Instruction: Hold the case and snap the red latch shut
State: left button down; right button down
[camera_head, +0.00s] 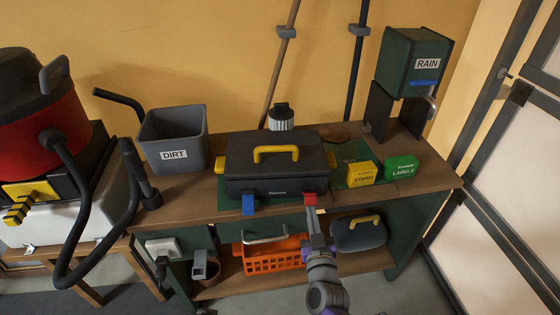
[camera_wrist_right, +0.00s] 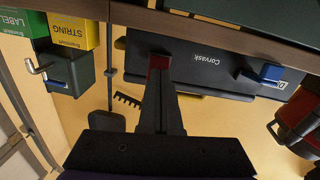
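The dark case (camera_head: 290,172) with a yellow handle stands upright on a green mat on the workbench; its front also shows in the right wrist view (camera_wrist_right: 225,68), upside down. The red latch (camera_head: 310,199) is at the right of its front, and the blue latch (camera_head: 249,205) at the left. My right gripper (camera_head: 314,215) is just below and in front of the red latch, its fingers together. In the right wrist view its fingertips overlap the red latch (camera_wrist_right: 159,62); I cannot tell if they touch. My left gripper is not in view.
A grey DIRT bin (camera_head: 187,140) stands left of the case. A yellow box (camera_head: 361,175), a green box (camera_head: 402,168) and the RAIN container (camera_head: 415,62) stand to the right.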

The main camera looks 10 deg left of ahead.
jog(key=shift+r, duration=0.5)
jog(key=shift+r+p, duration=0.15)
jog(key=shift+p, duration=0.2)
jog(key=f+b+v, duration=0.1)
jog(key=v, duration=0.6)
dwell(0.5)
dwell(0.4)
